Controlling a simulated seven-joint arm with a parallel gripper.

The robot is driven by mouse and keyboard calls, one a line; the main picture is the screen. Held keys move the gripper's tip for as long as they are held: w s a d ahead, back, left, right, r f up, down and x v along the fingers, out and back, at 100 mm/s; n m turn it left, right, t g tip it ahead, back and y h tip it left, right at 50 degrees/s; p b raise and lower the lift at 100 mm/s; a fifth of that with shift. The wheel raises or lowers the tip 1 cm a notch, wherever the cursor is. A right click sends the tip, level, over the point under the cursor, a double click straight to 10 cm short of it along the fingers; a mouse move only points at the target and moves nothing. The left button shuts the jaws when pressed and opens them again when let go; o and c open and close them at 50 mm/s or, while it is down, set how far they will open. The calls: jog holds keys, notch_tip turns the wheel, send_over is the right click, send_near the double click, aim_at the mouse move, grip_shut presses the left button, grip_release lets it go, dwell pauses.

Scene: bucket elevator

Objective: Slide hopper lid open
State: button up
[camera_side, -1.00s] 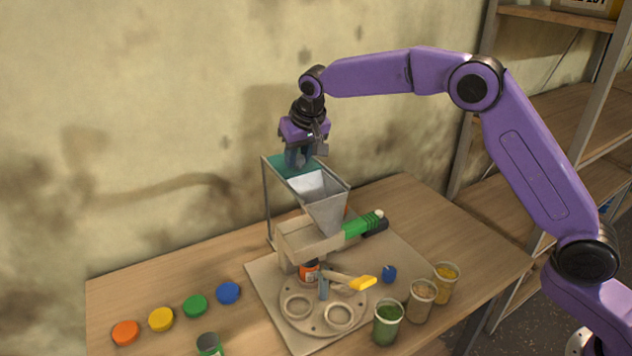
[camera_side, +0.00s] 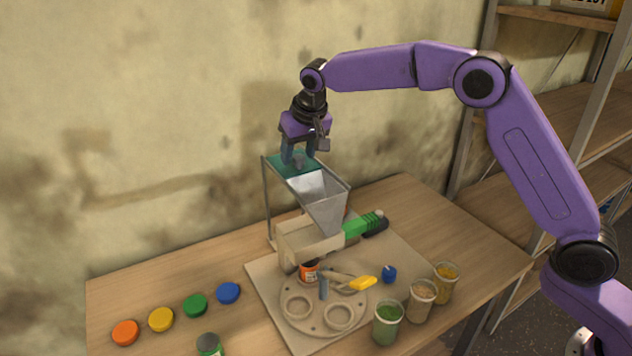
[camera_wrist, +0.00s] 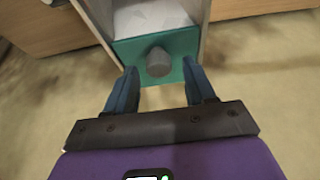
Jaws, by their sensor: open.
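The hopper (camera_side: 318,199) is a grey metal funnel on a frame, with its mouth uncovered and pale inside. The teal lid (camera_side: 281,165) sits at the back left of the frame, beside the mouth. In the wrist view the lid (camera_wrist: 180,42) carries a grey round knob (camera_wrist: 159,62), and the hopper's open interior (camera_wrist: 150,17) shows beyond it. My gripper (camera_side: 299,158) is above the lid, fingers pointing down. In the wrist view its blue fingers (camera_wrist: 162,86) are apart, one on each side of the knob, with nothing held between them.
Below the hopper are a beige trough (camera_side: 305,243), a green handle (camera_side: 362,224) and a round plate with ring holders (camera_side: 322,304). Jars (camera_side: 388,322) stand at front right. Coloured caps (camera_side: 161,319) lie at left. The wall is close behind the frame.

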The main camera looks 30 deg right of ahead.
jog(key=shift+v, duration=2.35)
jog(key=shift+r, duration=2.95)
